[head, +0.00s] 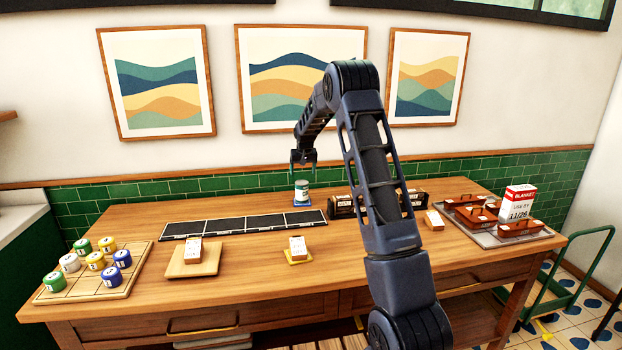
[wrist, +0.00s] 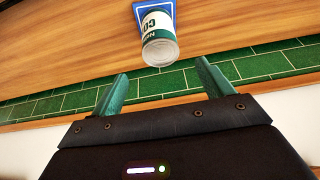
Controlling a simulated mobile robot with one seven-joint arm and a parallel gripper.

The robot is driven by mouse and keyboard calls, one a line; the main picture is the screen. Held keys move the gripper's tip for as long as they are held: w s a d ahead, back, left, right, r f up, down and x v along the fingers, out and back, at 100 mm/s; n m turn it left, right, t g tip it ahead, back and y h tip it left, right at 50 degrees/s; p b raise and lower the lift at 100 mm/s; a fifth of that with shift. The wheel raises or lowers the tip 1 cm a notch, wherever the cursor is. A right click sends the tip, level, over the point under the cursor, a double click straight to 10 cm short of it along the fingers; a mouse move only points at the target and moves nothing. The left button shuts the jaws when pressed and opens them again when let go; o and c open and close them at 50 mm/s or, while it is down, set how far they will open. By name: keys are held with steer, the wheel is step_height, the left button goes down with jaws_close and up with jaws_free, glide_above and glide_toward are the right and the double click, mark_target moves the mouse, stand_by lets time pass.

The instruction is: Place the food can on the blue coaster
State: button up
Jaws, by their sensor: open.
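The food can (head: 301,190), white and green with a pale metal lid, stands upright near the back edge of the wooden table. In the wrist view the can (wrist: 158,36) appears to stand on the blue coaster (wrist: 137,13), whose blue edge shows around its base. The coaster is mostly hidden by the can. My gripper (head: 303,164) is just above the can in the head view. In the wrist view its two green fingers (wrist: 163,82) are apart and empty, with the can beyond their tips and not between them.
A black segmented strip (head: 245,223) lies left of the can. Dark holders (head: 345,206) stand to its right. A board of colored jars (head: 93,283) is at the left, and a tray (head: 485,238) with red-brown boxes at the right. The tiled wall (head: 230,185) is close behind.

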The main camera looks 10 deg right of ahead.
steer(key=s+d+r, duration=0.2)
steer(key=s+r, duration=0.4)
steer(key=s, duration=0.4)
steer(key=s+d+r, duration=0.1)
steer(key=s+r, duration=0.6)
steer(key=s, duration=0.3)
steer(key=s+d+r, duration=0.2)
steer(key=s+r, duration=0.4)
steer(key=s, duration=0.4)
steer(key=s+d+f, duration=0.1)
steer(key=s+f, duration=0.1)
steer(key=s, duration=1.3)
steer(key=s+d+f, duration=0.1)
steer(key=s+f, duration=0.1)
steer(key=s, duration=1.4)
